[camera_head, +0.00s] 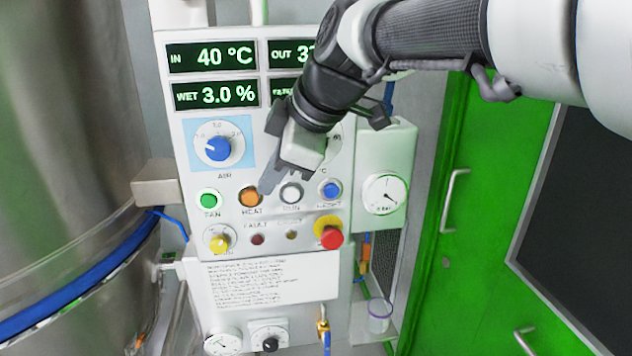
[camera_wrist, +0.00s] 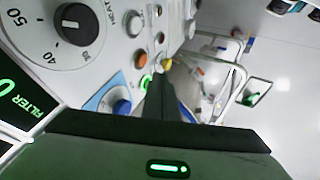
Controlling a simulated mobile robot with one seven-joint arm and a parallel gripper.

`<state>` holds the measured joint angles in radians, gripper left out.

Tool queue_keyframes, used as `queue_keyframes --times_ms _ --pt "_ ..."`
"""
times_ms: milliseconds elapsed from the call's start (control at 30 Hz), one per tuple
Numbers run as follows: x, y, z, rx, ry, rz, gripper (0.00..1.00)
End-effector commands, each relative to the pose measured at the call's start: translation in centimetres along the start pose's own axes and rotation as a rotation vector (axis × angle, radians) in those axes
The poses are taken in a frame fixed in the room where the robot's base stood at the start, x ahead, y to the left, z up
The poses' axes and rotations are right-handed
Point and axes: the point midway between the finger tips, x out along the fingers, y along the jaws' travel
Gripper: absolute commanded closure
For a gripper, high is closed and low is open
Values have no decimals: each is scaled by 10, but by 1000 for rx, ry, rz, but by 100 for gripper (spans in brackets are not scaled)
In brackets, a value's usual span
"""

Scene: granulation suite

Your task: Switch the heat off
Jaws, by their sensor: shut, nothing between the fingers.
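The orange HEAT button (camera_head: 251,196) is in the row of buttons on the white control panel (camera_head: 240,275), between the green FAN button (camera_head: 208,200) and the white RUN button (camera_head: 291,195). Whether its lamp is lit is hard to tell. My gripper (camera_head: 264,190) is shut and empty, its tips at the right edge of the HEAT button in the head view; I cannot tell if they touch it. In the wrist view the HEAT button (camera_wrist: 141,58) lies just left of and above the fingertips (camera_wrist: 160,74), with the green FAN button (camera_wrist: 144,83) close beside them.
The blue AIR knob (camera_head: 218,148) is above. The IN display (camera_head: 212,57) reads 40 °C. A steel vessel (camera_head: 70,150) stands left, a green cabinet (camera_head: 480,200) right.

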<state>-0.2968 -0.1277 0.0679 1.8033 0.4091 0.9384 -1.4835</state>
Motion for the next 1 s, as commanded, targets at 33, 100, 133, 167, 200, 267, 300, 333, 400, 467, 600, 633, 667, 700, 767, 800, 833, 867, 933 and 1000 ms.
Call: queue_keyframes --times_ms 33,100,133,167,200,267,300,333,400,467,600,633,667,700,767,800,833,867,933,1000 --pt "-9 1 0 -1 0 3 100" --pt "-16 0 0 -1 0 2 100" --pt "-19 0 0 -1 0 1 100" --pt "-21 0 0 -1 0 0 100" --pt "-23 0 0 0 0 -1 100" --pt "-25 0 0 0 0 -1 100" --pt "-25 0 0 0 0 -1 100" --pt "-25 0 0 0 0 -1 100" --pt "-26 -1 0 0 0 -1 100" --pt "-25 -1 0 0 0 -1 100" --pt "-25 -1 0 0 0 -1 100" --pt "-25 -1 0 0 0 -1 100" --pt "-25 -1 0 0 0 -2 100" --pt "-25 -1 0 0 0 -2 100" --pt "-27 -1 1 8 -3 0 100" --pt "-31 -2 4 29 -10 3 100" --pt "-36 -3 7 57 -19 7 100" --pt "-41 -5 13 96 -33 12 100" --pt "-61 -14 32 235 -78 34 100" --pt "-84 -28 58 429 -136 72 100"
